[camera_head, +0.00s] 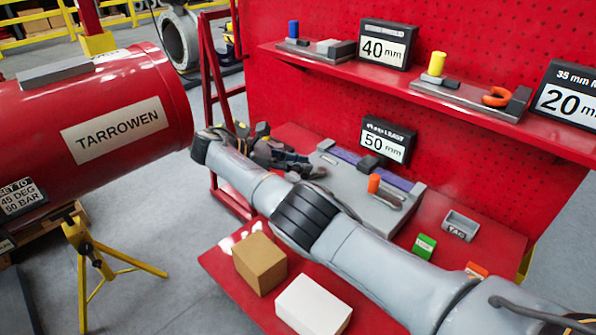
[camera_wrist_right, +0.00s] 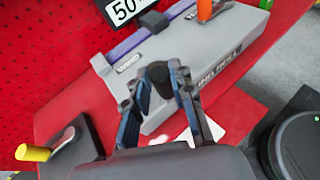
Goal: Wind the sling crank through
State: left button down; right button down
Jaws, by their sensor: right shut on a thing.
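The sling roll unit is a grey box (camera_head: 345,185) with a purple strip (camera_head: 370,168) along its back, on the red bench. It also shows in the right wrist view, with "SLING ROLL" lettering on its side (camera_wrist_right: 215,68). Its crank arm (camera_head: 391,196) lies on top with an upright orange knob (camera_head: 374,184); the orange knob shows at the top of the wrist view (camera_wrist_right: 205,9). My right gripper (camera_wrist_right: 162,88) is over the box's near left part, apart from the orange knob. Its fingers are shut on a dark rounded piece (camera_wrist_right: 158,74), mostly hidden between them. My left gripper is out of view.
A red shelf (camera_head: 390,84) with several tool pieces and size signs runs above the bench. A brown box (camera_head: 260,262), a white box (camera_head: 313,305) and a grey tray (camera_head: 460,225) stand around my right arm. A red "TARROWEN" cylinder (camera_head: 95,110) is at left.

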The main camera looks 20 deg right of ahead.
jog(key=shift+w+d+r, duration=0.1)
jog(key=shift+d+r, duration=0.05)
jog(key=shift+d, duration=0.1)
dwell(0.3)
jog(key=c, duration=1.5)
grip_release()
jog(key=shift+c, duration=0.2)
jog(key=o, duration=0.4)
jog(key=shift+d, duration=0.25)
jog(key=shift+a+r, duration=0.25)
jog(key=shift+a, duration=0.15)
notch_tip(320, 180, up, 9)
jog(key=shift+d, duration=0.35)
